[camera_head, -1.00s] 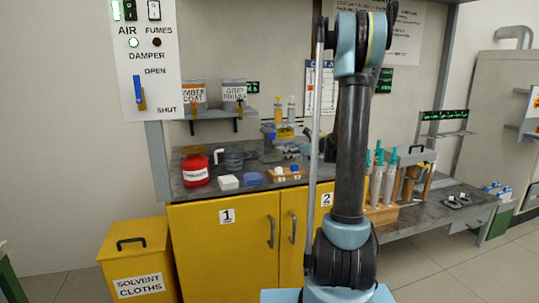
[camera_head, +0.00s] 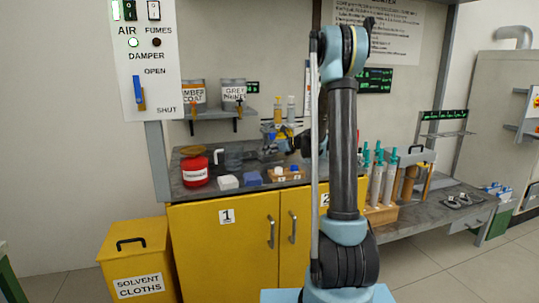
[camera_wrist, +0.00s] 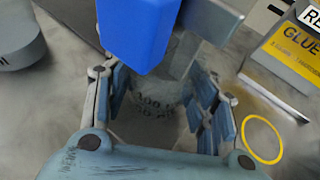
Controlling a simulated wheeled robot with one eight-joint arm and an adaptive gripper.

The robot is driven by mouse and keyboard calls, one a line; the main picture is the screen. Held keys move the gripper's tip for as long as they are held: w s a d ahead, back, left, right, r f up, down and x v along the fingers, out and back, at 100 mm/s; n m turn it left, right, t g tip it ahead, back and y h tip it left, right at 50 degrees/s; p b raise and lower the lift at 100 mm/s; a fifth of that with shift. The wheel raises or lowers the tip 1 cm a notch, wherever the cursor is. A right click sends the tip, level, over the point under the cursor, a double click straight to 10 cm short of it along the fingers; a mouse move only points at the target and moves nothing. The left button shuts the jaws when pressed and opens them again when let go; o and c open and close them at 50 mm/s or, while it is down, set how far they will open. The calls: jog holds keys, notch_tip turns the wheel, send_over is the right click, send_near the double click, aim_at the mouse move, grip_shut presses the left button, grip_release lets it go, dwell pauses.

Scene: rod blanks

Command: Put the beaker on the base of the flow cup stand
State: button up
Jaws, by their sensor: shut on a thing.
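In the wrist view a clear glass beaker (camera_wrist: 155,101) with printed volume marks sits between my gripper's (camera_wrist: 157,112) two fingers, which are closed on its sides. A blue block-like part (camera_wrist: 139,28) hangs in front of the beaker's far side and hides part of it; it looks like part of the flow cup stand, but I cannot be sure. In the head view my gripper is small and partly behind my arm, among blue and yellow parts at the bench's back. I cannot make out the stand's base or whether the beaker touches it.

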jog(key=shift+w+a+f, duration=0.25)
jog(key=shift+a+f, duration=0.05)
jog(key=shift+f, duration=0.35)
jog(key=o, duration=1.1)
jog(key=v, duration=1.2)
jog(key=shift+s, duration=0.1)
